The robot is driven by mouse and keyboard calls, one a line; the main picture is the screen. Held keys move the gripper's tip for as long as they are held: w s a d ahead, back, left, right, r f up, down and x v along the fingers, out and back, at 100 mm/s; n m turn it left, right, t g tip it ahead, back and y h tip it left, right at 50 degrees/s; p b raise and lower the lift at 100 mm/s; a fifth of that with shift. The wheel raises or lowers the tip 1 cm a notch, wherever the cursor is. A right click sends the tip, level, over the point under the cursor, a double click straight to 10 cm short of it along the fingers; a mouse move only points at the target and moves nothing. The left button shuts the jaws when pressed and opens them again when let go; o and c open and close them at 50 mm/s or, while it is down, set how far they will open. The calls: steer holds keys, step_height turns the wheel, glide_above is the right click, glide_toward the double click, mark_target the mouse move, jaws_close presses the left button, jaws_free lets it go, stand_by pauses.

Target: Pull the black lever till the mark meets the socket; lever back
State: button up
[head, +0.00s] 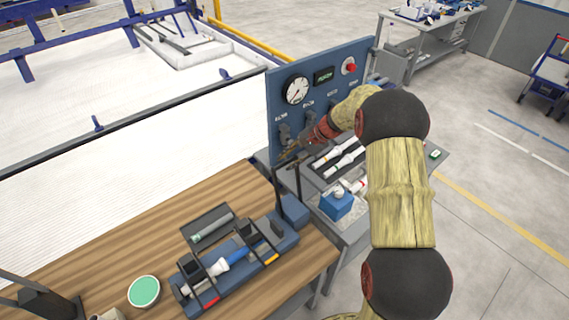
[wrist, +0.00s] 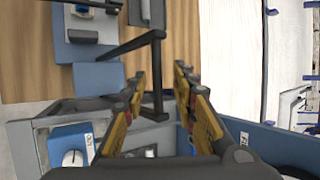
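The black lever (wrist: 158,85) is a dark cranked bar beside the blue block at the end of the pipe fixture. In the head view the lever (head: 297,178) stands up below my gripper (head: 290,153). In the wrist view my gripper (wrist: 159,72) is open, its two yellow-and-black fingers apart with a bar of the lever showing between them. I cannot tell whether they touch it. The blue fixture (head: 262,262) holds a blue pipe (head: 238,254) and a white socket fitting (head: 217,268) on the wooden table. The mark is too small to make out.
A blue gauge panel (head: 312,100) stands close behind my gripper. A grey bench (head: 352,232) beside it bears a tray of white pipes (head: 337,160) and a blue box (head: 337,205). A green-topped round tin (head: 144,291) sits on the wooden table (head: 110,260).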

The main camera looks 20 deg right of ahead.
steer(key=v, duration=0.9)
steer(key=shift+r, duration=0.15)
steer(key=shift+d, duration=0.1)
steer(key=s+f+n+g+h, duration=0.15)
steer(key=s+f, duration=0.25)
steer(key=s, duration=0.4)
steer(key=s+a+r+n+t+h+b, duration=0.1)
steer(key=s+a+n+b, duration=0.2)
steer(key=s, duration=0.7)
steer(key=s+a+r+n+t+h+b, duration=0.1)
steer(key=s+a+n+b, duration=0.3)
steer(key=s+b, duration=0.4)
steer(key=s+a+r+n+t+h+b, duration=0.1)
steer(key=s+a+n+h+b, duration=0.2)
steer(key=s, duration=0.9)
steer(key=a+n+b, duration=0.1)
steer(key=a+b, duration=0.1)
steer(key=shift+s+a+r, duration=0.15)
steer(key=shift+a+r, duration=0.15)
steer(key=shift+a, duration=0.05)
